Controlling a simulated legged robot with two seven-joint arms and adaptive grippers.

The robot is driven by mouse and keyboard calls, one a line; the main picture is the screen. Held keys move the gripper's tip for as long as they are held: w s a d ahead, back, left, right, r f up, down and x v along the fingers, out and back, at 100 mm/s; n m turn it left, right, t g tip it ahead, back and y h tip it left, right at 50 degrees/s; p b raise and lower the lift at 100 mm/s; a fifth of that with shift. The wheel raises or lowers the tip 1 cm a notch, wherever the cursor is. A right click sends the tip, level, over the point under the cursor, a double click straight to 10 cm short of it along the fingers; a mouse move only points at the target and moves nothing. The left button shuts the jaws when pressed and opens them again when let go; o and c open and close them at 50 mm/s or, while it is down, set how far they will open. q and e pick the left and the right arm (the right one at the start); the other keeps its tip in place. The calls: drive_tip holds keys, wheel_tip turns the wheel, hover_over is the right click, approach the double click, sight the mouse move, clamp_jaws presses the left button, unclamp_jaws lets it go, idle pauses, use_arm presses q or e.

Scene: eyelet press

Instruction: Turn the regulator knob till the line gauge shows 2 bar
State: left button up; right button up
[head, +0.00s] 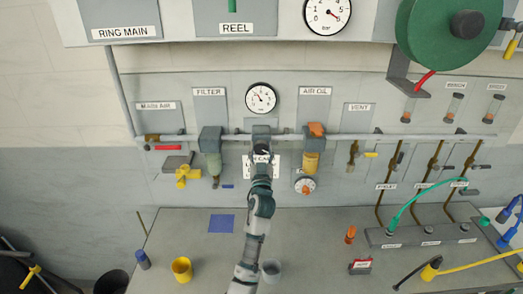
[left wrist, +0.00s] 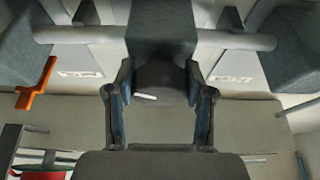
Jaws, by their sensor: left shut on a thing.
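The line gauge (head: 262,97) is a round white dial on the panel above the regulator. Its needle points to the upper left, but the numbers are too small to read surely. The grey regulator body (head: 261,131) sits on the pipe below the gauge. My left gripper (head: 261,150) reaches up from below and covers the knob in the head view. In the left wrist view, the dark round regulator knob (left wrist: 160,82), with a white mark on it, sits between the two fingers, and the gripper is shut on it. My right gripper is not in view.
The filter (head: 211,139) stands left of the regulator and the orange-topped air oil unit (head: 313,137) stands right, both close to my arm. A second gauge (head: 327,14) is above. The bench holds a yellow cup (head: 181,268) and a blue pad (head: 222,224).

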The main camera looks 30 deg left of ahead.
use_arm(q)
drive_tip(key=shift+r, duration=0.35)
drive_tip(key=o, duration=1.2)
drive_tip(key=shift+s, duration=0.1)
drive_tip(key=shift+c, duration=0.2)
drive_tip(key=shift+d+f, duration=0.1)
drive_tip(key=shift+f, duration=0.1)
drive_tip(key=shift+s+d+f, duration=0.15)
drive_tip(key=shift+f, duration=0.05)
drive_tip(key=v, duration=1.1)
drive_tip(key=shift+s+d, duration=0.15)
drive_tip(key=shift+s, duration=0.05)
